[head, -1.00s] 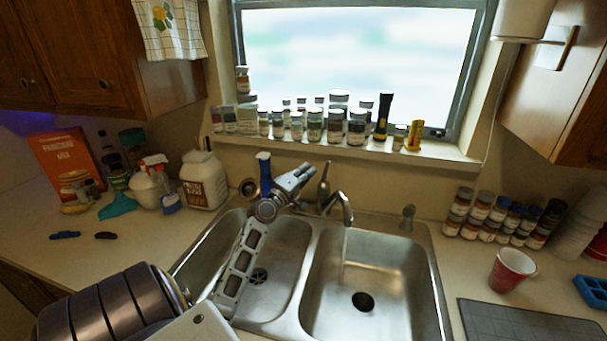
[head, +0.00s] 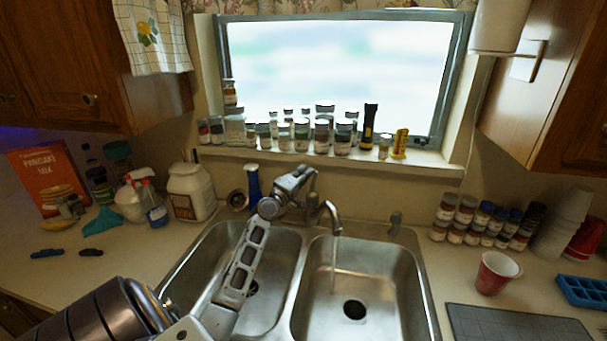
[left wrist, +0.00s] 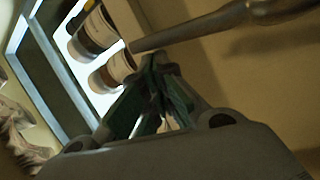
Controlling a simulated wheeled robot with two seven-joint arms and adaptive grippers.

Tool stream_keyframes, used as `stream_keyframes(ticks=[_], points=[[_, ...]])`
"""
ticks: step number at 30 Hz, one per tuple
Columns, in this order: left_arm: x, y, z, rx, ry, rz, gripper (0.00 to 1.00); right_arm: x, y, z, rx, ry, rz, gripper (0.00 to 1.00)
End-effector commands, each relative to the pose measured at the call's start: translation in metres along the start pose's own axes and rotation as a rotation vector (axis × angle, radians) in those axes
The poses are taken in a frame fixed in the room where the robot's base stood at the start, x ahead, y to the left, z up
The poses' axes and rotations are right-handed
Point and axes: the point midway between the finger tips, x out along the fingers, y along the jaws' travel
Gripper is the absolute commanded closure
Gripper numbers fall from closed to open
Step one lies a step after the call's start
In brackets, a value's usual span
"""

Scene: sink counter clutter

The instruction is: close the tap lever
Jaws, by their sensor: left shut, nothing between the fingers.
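The tap has a curved metal spout (head: 331,214) over the divider of the double sink. A thin stream appears to fall from it into the right basin. Its lever (head: 312,188) stands just left of the spout, partly hidden by my left gripper. My left gripper (head: 308,172) is shut and empty, its tips beside the lever's upper part. In the left wrist view, the grey lever (left wrist: 215,22) crosses the top right, and the shut fingertips (left wrist: 160,62) lie close by its narrow end. I cannot tell whether they touch. My right gripper is not in view.
Several jars (head: 302,134) and a flashlight (head: 369,126) line the windowsill behind the tap. A red cup (head: 496,273) and stacked spice jars (head: 466,219) are on the right counter. The right basin (head: 385,290) looks empty.

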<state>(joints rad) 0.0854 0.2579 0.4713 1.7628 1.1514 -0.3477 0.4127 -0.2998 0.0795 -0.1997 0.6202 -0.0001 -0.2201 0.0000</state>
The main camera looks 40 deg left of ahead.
Motion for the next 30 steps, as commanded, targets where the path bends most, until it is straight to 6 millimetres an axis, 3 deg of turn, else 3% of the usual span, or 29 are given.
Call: stream_keyframes(ticks=[12, 30], points=[[-0.004, 0.003, 0.007, 0.002, 0.0, 0.001, 1.0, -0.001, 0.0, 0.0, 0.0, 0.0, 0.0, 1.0], [-0.011, 0.002, 0.019, 0.078, -0.001, 0.045, 1.0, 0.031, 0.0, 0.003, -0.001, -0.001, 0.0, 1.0]])
